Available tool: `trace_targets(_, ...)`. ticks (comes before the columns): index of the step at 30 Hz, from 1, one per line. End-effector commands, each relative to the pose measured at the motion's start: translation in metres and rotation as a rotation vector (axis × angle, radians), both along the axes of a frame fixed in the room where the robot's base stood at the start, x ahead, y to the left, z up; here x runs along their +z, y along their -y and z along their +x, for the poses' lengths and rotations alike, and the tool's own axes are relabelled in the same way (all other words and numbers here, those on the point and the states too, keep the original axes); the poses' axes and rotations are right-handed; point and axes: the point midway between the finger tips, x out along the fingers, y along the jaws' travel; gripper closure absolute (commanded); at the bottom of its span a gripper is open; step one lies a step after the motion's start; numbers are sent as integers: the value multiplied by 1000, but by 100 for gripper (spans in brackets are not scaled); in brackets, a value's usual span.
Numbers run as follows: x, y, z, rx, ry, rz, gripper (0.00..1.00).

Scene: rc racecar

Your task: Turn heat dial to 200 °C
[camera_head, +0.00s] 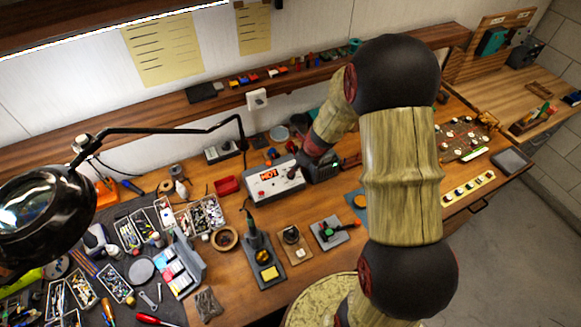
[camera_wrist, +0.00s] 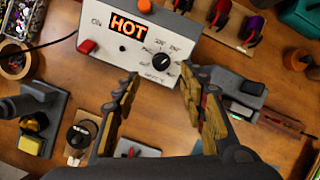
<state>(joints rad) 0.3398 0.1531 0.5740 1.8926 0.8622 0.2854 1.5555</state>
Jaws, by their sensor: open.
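The soldering station (camera_wrist: 110,58) is a pale box with a lit red "HOT" display, seen at the top of the wrist view. It also shows in the head view (camera_head: 262,190). Its heat dial (camera_wrist: 161,68) is a small round black knob with a printed scale around it. The dial's exact setting is too small to read. My gripper (camera_wrist: 158,77) is open and empty, its fingers on either side of the dial in the picture. I cannot tell how far the fingertips are from the panel.
A soldering iron stand (camera_head: 262,262) and a small grey tray (camera_head: 326,233) are in front. Bare wood lies between.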

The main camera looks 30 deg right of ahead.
Motion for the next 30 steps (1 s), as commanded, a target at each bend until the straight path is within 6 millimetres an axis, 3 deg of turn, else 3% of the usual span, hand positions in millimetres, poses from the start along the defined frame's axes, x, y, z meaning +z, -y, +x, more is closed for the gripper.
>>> trace_targets(7,-8,1,3,-81,-6,24,58)
trace_targets(21,-66,-5,27,-76,-6,23,58)
trace_targets(30,-71,-5,30,-75,-4,22,58)
